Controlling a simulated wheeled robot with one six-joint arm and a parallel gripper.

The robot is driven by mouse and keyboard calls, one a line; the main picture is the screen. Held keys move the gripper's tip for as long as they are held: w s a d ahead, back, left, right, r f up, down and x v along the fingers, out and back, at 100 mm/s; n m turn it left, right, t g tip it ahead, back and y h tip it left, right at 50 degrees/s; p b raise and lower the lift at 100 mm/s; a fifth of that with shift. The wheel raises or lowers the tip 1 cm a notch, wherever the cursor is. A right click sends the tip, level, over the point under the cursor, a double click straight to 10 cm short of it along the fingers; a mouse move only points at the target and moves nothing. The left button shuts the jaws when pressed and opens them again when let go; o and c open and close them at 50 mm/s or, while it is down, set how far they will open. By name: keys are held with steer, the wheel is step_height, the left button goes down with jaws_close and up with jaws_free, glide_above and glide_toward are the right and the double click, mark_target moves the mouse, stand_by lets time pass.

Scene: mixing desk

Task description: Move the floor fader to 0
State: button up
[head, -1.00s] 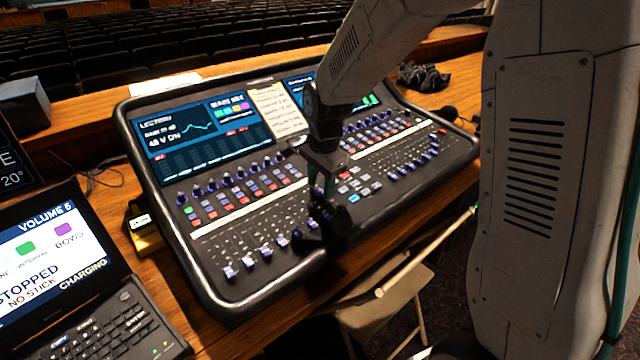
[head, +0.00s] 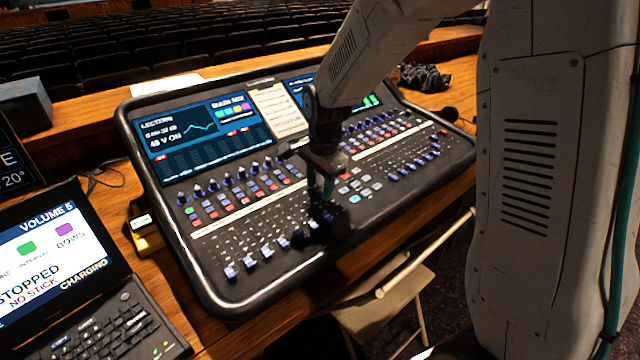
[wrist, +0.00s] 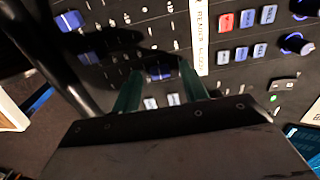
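The mixing desk (head: 205,278) has a row of blue-capped faders; one cap (head: 231,272) is at the left front. My gripper (head: 325,192) points down over the middle of the fader area. In the wrist view, my gripper (wrist: 160,76) has two green fingers standing apart. A dark blue fader cap (wrist: 158,74) shows between their tips, with gaps at its sides; I cannot tell whether the fingers touch it. The fader names are too small to read, so I cannot tell which fader is the floor one. My gripper and its shadow hide part of the middle faders.
Knobs and lit buttons (head: 358,190) surround the faders. A paper sheet (head: 277,110) lies between the desk's screens. A laptop (head: 110,330) and a yellow box (head: 147,238) stand at the left. A folding chair (head: 385,300) is in front.

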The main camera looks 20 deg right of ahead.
steer(key=r, duration=0.7)
steer(key=shift+s+d+r, duration=0.15)
steer(key=shift+s+r, duration=0.2)
stand_by(0.4)
steer(key=shift+s+n, duration=0.1)
steer(key=shift+n, duration=0.4)
steer(key=s+d+r+n, duration=0.1)
steer(key=s+n, duration=0.3)
steer(key=s, duration=0.5)
steer(key=s+d+r+n, duration=0.1)
steer(key=s+r+n, duration=0.2)
steer(key=s, duration=0.7)
steer(key=s+r+n, duration=0.3)
steer(key=s+n, duration=0.3)
steer(key=s, duration=0.4)
steer(key=shift+s+d, duration=0.25)
steer(key=shift+d, duration=0.15)
